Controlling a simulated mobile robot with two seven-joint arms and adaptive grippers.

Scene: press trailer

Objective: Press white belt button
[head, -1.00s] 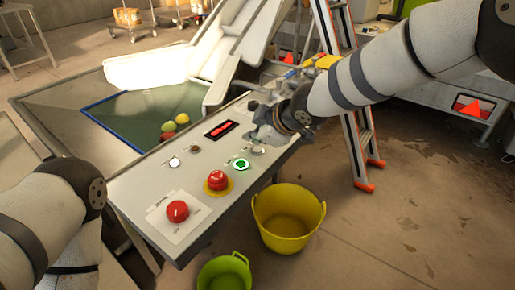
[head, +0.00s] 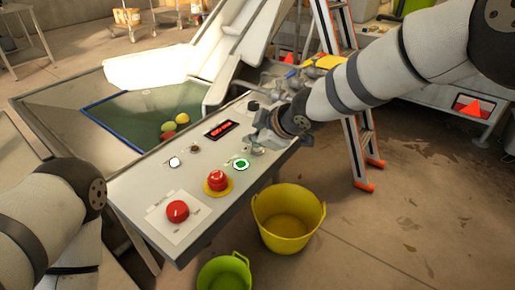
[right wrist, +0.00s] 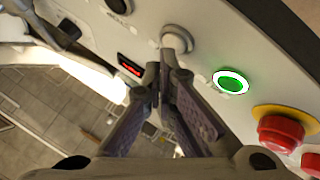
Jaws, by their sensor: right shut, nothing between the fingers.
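The control panel (head: 145,192) slopes across the head view with several buttons. A small white button (head: 174,162) is on its left part. A pale, metal-ringed button (right wrist: 177,39) is directly ahead of my right fingertips in the right wrist view; it also shows just below the gripper in the head view (head: 257,150). My right gripper (head: 262,137) is over the panel's upper right part. Its fingers (right wrist: 165,72) are shut and empty, with tips close to the pale button; contact cannot be told. My left gripper is not in view, only the left arm.
A lit green button (head: 241,164) with a white ring is beside the pale one. Two red buttons (head: 217,180) (head: 177,211) are lower on the panel. A red display (head: 221,129) is above. Yellow (head: 289,233) and green (head: 224,275) buckets stand below; a ladder (head: 362,150) stands at right.

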